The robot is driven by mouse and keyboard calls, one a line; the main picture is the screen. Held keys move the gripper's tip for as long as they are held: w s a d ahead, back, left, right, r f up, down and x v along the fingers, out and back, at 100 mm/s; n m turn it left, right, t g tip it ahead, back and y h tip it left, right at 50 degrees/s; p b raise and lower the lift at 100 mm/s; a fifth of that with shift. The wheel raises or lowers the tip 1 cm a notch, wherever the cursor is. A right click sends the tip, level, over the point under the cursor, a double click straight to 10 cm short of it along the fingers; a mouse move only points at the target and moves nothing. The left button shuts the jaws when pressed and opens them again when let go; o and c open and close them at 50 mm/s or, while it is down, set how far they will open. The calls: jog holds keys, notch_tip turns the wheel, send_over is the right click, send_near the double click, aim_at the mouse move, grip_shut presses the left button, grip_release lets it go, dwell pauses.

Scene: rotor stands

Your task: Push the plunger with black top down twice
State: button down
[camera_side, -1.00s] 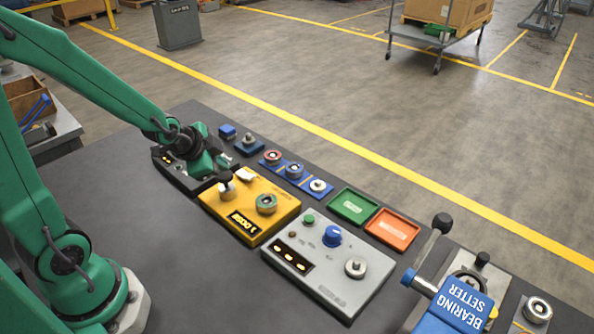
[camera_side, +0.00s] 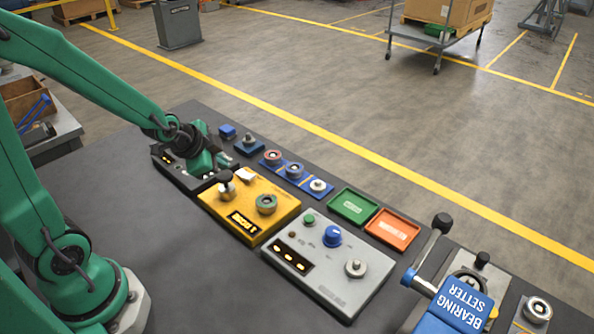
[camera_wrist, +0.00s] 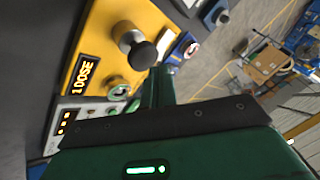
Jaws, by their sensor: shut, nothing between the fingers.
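The plunger with a black top (camera_side: 225,177) stands upright on the left part of a yellow box (camera_side: 270,208). In the wrist view its round black knob (camera_wrist: 143,55) and pale stem show clearly on the yellow face. My gripper (camera_side: 226,161) is shut and empty, just behind the plunger and apart from it in the side view. In the wrist view my green gripper (camera_wrist: 166,72) reaches up beside the knob. The yellow box has a dark display (camera_side: 243,222) with lit yellow letters, which look like "LOOSE" in the wrist view.
A green-ringed rotor (camera_side: 266,204) sits on the yellow box. A grey panel (camera_side: 330,265) with a blue knob stands to the right, and a dark unit (camera_side: 170,170) to the left. Blue stands (camera_side: 295,172) line the back edge. The table's front left is clear.

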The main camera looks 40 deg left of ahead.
aim_at(221, 179)
jog(key=shift+r, duration=0.15)
jog(key=shift+r, duration=2.4)
jog(key=s+d+r+n, duration=0.3)
jog(key=s+r, duration=0.1)
jog(key=s, duration=0.2)
jog(key=s+d+r+n+g+h, duration=0.1)
jog(key=s+d+r+n, duration=0.2)
jog(key=s, duration=0.4)
jog(key=shift+s+d+r+n+g, duration=0.2)
jog(key=shift+r+n+g, duration=0.1)
jog(key=shift+r+n, duration=0.45)
